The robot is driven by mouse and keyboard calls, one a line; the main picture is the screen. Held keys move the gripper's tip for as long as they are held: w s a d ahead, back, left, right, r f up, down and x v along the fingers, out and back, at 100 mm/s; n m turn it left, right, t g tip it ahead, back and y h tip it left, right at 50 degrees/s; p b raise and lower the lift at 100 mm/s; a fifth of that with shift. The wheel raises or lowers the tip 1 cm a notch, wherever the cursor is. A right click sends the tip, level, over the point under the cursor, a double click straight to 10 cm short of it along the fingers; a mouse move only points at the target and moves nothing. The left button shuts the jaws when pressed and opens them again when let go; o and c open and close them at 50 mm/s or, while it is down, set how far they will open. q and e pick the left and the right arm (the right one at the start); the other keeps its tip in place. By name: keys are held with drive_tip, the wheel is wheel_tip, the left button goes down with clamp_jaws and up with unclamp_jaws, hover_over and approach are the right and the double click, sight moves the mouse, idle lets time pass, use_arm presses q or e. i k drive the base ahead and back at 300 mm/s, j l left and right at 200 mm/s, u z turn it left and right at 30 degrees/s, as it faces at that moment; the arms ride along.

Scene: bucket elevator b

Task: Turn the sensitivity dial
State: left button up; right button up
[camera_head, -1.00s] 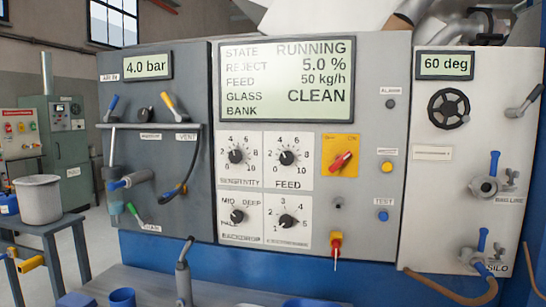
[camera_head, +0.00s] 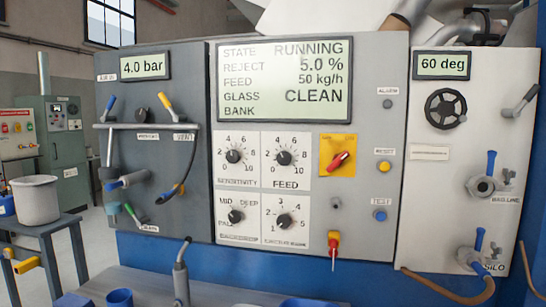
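The sensitivity dial (camera_head: 235,156) is a black round knob on a white plate marked 0 to 10, at the upper left of the control plates. The exact setting of its pointer is too small to read. The feed dial (camera_head: 285,157), similar in look, sits right beside it. Above them a display (camera_head: 285,80) reads RUNNING, reject 5.0 %, feed 50 kg/h, glass CLEAN; the bank line is blank. Neither gripper shows in the head view, and nothing is touching the sensitivity dial.
Below are the backdrop knob (camera_head: 236,216) and another knob (camera_head: 285,221). A red switch on a yellow plate (camera_head: 337,156) is to the right. A grey upright handle (camera_head: 181,272) stands at the front bench. Space before the dials looks clear.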

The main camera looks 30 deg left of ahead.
sight(233, 156)
drive_tip(key=i+u, duration=0.4)
drive_tip(key=i+l+u, duration=0.1)
drive_tip(key=u, duration=0.35)
drive_tip(key=i+l, duration=0.05)
drive_tip(key=i, duration=0.05)
